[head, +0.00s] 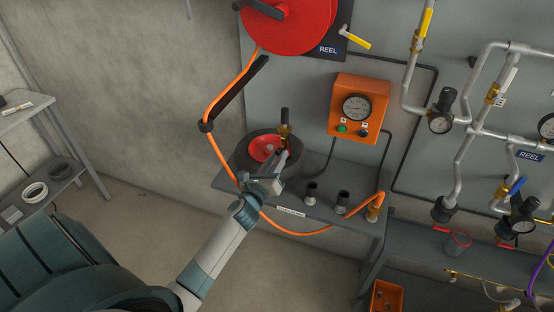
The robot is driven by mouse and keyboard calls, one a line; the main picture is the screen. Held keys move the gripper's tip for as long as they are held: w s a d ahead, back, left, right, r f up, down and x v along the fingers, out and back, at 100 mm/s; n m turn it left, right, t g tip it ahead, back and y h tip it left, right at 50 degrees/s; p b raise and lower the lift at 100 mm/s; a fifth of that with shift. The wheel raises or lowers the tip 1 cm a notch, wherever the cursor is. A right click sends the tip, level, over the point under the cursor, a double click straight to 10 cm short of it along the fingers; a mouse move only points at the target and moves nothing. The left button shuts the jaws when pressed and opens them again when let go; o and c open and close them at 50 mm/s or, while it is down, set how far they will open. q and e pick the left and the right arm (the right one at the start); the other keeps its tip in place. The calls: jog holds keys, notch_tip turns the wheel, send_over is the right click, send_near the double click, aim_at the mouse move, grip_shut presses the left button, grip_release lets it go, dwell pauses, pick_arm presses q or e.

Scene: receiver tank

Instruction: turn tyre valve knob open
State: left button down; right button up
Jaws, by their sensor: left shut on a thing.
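A dark tyre with a red hub (262,148) lies on the left end of the grey bench. A brass valve fitting with a black upright top (285,128) stands at the tyre's right side. My left gripper (282,157) reaches in from below, at the right edge of the tyre just under the brass fitting. Its jaws are shut on a small part there, which appears to be the tyre valve knob; the fingers hide most of it, so its turn angle cannot be told. My right gripper is not in view.
An orange hose (210,140) hangs from the red reel (290,22) and loops close by my left arm to the bench's right end. Two dark fittings (311,192) stand on the bench right of the gripper. An orange gauge box (358,105) is on the wall behind.

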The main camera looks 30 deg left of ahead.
pick_arm(q)
jog(key=n+b, duration=0.1)
jog(key=n, duration=0.3)
jog(key=shift+f+n, duration=0.1)
jog(key=shift+n, duration=0.2)
jog(key=n, duration=0.4)
jog(key=shift+d, duration=0.1)
jog(key=n, duration=0.4)
jog(key=shift+n+y, duration=0.3)
jog(key=shift+y, duration=0.1)
jog(key=n, duration=0.3)
jog(key=shift+n, duration=0.4)
jog(key=n, duration=0.3)
jog(key=shift+r+n+y, duration=0.2)
jog(key=shift+n+y, duration=0.1)
jog(key=shift+n, duration=0.1)
jog(key=n+p, duration=0.1)
jog(key=n, duration=0.3)
jog(key=shift+n, duration=0.4)
jog(key=n+p, duration=0.1)
jog(key=n, duration=0.3)
jog(key=n+p, duration=0.1)
jog(key=n, duration=0.3)
jog(key=shift+n, duration=0.3)
